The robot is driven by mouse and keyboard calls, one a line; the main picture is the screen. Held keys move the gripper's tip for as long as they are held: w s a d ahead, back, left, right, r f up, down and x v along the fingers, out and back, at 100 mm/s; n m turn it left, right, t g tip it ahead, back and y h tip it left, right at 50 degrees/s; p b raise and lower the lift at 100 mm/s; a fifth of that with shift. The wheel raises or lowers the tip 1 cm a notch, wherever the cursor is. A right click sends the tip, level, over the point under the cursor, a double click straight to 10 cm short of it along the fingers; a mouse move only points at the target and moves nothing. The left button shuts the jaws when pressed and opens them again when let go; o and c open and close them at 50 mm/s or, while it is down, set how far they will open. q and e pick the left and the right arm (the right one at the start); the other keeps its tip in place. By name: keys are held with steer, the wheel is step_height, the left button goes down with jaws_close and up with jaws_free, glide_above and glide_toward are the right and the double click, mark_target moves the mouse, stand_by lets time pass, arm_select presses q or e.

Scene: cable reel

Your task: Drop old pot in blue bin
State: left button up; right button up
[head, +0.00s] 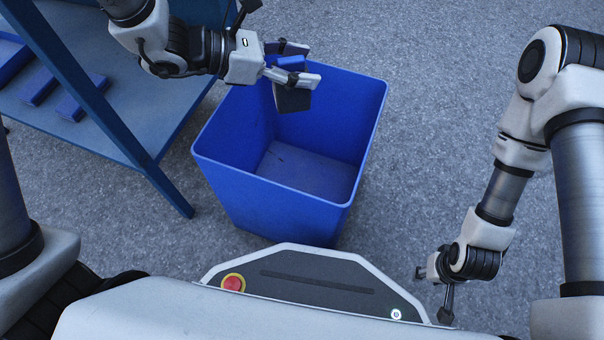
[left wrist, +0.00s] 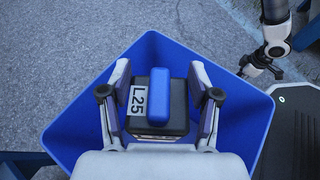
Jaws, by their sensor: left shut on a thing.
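The old pot (head: 292,98) is a dark block with a blue raised piece on top. In the left wrist view the pot (left wrist: 158,118) shows a white label reading L25. My left gripper (head: 300,66) is shut on it, one finger on each side. It holds the pot over the open blue bin (head: 270,192), near the bin's far rim. The bin also surrounds the pot in the left wrist view (left wrist: 88,125). The visible bin floor is bare. My right gripper (head: 434,294) is open and empty, low at the right, away from the bin.
A blue table or shelf (head: 120,122) stands left of the bin, with its leg close to the bin's left side. Blue pieces (head: 85,98) lie on its lower board. Grey floor (head: 440,120) is clear right of the bin.

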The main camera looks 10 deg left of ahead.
arm_select(q)
steer(key=o, duration=1.4)
step_height(320, 180, up, 10)
steer(key=shift+r, duration=0.1)
